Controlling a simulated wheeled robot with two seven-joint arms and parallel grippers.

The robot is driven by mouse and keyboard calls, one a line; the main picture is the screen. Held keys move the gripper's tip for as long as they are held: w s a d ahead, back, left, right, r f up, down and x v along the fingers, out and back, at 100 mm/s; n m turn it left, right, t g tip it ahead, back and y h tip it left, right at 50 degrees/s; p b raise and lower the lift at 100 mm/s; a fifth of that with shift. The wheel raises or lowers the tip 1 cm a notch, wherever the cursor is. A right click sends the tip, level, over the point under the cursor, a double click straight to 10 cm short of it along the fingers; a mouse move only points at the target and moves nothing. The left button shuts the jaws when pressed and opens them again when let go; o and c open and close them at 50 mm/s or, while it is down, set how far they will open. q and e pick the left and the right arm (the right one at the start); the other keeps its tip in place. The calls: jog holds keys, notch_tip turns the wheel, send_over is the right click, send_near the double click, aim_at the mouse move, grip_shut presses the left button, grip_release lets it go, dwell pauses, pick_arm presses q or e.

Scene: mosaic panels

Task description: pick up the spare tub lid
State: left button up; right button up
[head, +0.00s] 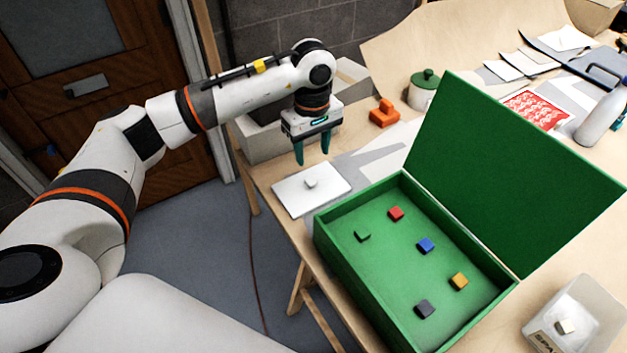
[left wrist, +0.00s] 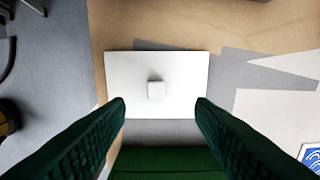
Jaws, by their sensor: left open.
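The spare tub lid (head: 305,199) is a flat white rectangle with a small pale knob (head: 311,183) at its middle. It lies on the table to the left of the green box. In the left wrist view the lid (left wrist: 128,82) and its knob (left wrist: 155,89) show ahead of and between the fingers. My left gripper (head: 313,162) is open and empty, fingers pointing down, above the lid's far part. It also shows in the left wrist view (left wrist: 160,104). A clear tub (head: 577,318) with a partly readable label stands at the lower right. My right gripper is out of view.
An open green box (head: 330,243) holds several small coloured blocks; its raised green lid (head: 510,170) stands tall on the right. An orange piece (head: 384,113), a green-lidded jar (head: 424,90) and grey sheets lie behind. The table's left edge is close to the lid.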

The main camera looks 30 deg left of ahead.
aim_at(311, 180)
pick_arm(q)
notch_tip(311, 180, down, 4)
jog(key=shift+r+p, duration=0.25)
jog(key=shift+p, duration=0.15)
jog(key=shift+f, duration=0.2)
jog(key=f, duration=0.1)
jog(key=f+p, duration=0.1)
jog(key=f, duration=0.1)
jog(key=f+p, duration=0.1)
jog(key=shift+s+f, duration=0.2)
jog(key=shift+s, duration=0.2)
jog(key=shift+f, duration=0.35)
jog(key=shift+w, duration=0.1)
jog(key=shift+c, duration=0.6)
jog(key=c, duration=0.9)
jog(key=shift+r, duration=0.1)
jog(key=shift+c, duration=0.2)
